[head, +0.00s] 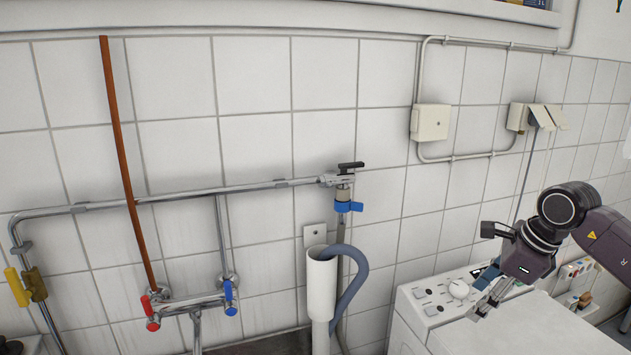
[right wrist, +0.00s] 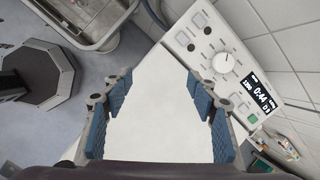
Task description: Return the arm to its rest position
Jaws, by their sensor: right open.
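My right arm comes in from the right in the head view. Its gripper (head: 487,291) is over the top of the white washing machine (head: 532,328), close to the control panel. In the right wrist view the gripper (right wrist: 160,115) is open, with its blue-padded fingers wide apart and nothing between them. The machine's white top (right wrist: 158,92) shows below the fingers. The control panel (right wrist: 213,55) with a round dial and a lit display lies beyond the right finger. My left gripper is in neither view.
Left of the machine are a grey drain hose (head: 352,285) in a white standpipe (head: 321,285) and a mixer tap (head: 190,303). A metal sink (right wrist: 92,22) shows in the wrist view. Small items (head: 578,270) stand behind the machine's right side. Pipes run along the tiled wall.

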